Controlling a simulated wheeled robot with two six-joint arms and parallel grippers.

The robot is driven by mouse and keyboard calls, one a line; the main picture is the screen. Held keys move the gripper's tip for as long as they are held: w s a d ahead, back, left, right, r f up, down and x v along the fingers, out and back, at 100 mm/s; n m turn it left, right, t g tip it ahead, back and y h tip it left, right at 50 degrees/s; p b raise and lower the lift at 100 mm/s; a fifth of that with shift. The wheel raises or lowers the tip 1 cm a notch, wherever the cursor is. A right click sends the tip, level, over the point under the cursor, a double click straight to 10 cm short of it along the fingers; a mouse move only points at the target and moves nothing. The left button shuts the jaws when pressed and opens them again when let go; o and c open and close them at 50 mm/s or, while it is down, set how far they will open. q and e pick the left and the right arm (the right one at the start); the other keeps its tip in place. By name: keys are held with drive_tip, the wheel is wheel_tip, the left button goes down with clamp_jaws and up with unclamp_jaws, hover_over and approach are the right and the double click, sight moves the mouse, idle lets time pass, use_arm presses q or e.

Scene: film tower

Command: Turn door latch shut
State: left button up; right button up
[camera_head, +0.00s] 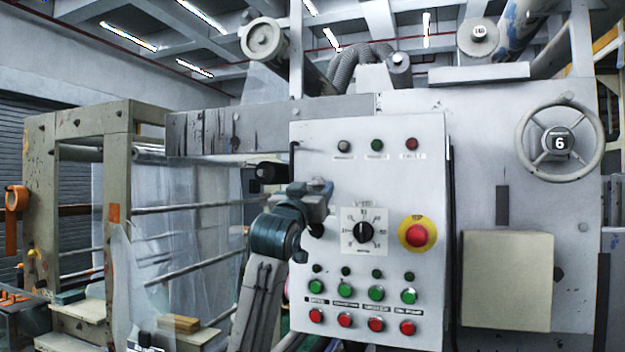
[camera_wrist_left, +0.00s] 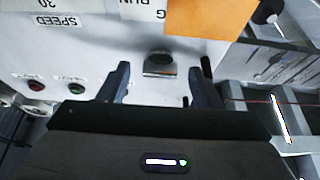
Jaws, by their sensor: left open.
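The white control panel door (camera_head: 382,125) faces me in the head view. In the left wrist view, what looks like the latch is a small dark knob on a silvery plate (camera_wrist_left: 159,65), set on the white panel (camera_wrist_left: 105,45). My left gripper (camera_head: 320,208) is at the panel's left edge, left of the dial. It also shows in the left wrist view (camera_wrist_left: 158,78), open and empty, with a finger on either side of the latch and apart from it. In the head view the gripper hides the latch. My right gripper is not in view.
A black speed dial (camera_head: 364,232) and a red emergency button (camera_head: 416,235) sit right of my gripper. Green and red buttons (camera_head: 345,292) line the panel's lower part. A handwheel (camera_head: 560,142) is at far right. A grey frame (camera_head: 118,165) stands left.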

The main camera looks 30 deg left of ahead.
use_arm(q)
drive_tip(key=shift+w+a, duration=0.1)
drive_tip(key=shift+w, duration=0.2)
drive_tip(key=c, duration=1)
